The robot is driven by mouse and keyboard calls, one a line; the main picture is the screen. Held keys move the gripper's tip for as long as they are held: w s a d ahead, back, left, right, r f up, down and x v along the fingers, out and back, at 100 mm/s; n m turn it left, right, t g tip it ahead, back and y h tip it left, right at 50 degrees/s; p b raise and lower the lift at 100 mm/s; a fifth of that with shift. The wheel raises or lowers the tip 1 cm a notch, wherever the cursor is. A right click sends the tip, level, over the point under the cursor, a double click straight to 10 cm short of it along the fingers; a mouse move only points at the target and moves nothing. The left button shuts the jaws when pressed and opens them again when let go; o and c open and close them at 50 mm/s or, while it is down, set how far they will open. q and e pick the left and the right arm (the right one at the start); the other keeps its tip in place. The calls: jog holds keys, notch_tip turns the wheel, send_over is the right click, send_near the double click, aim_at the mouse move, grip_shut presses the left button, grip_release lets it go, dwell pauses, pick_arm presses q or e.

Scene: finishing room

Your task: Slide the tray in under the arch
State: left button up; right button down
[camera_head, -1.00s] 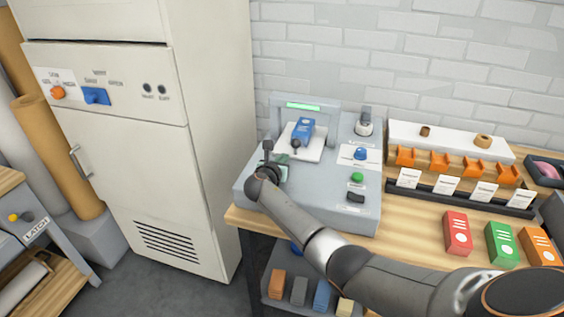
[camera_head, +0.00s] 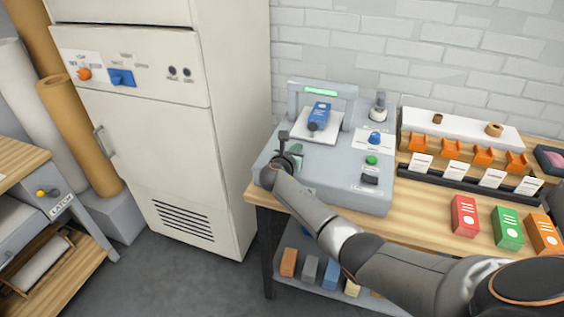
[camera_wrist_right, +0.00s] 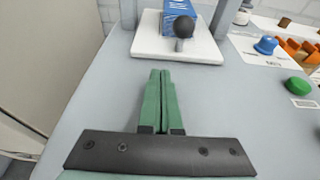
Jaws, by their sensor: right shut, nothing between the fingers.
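The white tray (camera_head: 327,136) lies on the grey bench unit, with a blue box (camera_head: 320,114) and a dark round knob (camera_head: 313,127) on it. The grey arch (camera_head: 340,93) stands over the tray's rear. The tray's front part sticks out toward me. My right gripper (camera_head: 294,149) is in front of the tray, low over the unit. In the right wrist view its green fingers (camera_wrist_right: 160,76) are together and empty, pointing toward the tray (camera_wrist_right: 200,46), apart from the knob (camera_wrist_right: 184,27). My left gripper is not in view.
A blue button (camera_head: 375,138), a green button (camera_head: 371,160) and a dark switch (camera_head: 370,179) sit right of the tray. A tall cream cabinet (camera_head: 225,190) stands left of the unit. Red (camera_head: 464,215), green and orange boxes lie on the wooden bench at right.

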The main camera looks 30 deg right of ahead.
jog(key=p+v, duration=0.1)
jog(key=v, duration=0.7)
jog(key=shift+s+a+p, duration=0.2)
jog(key=shift+a+p, duration=0.05)
jog(key=shift+p, duration=0.1)
jog(key=shift+s+a+r, duration=0.2)
jog(key=shift+s+a, duration=0.3)
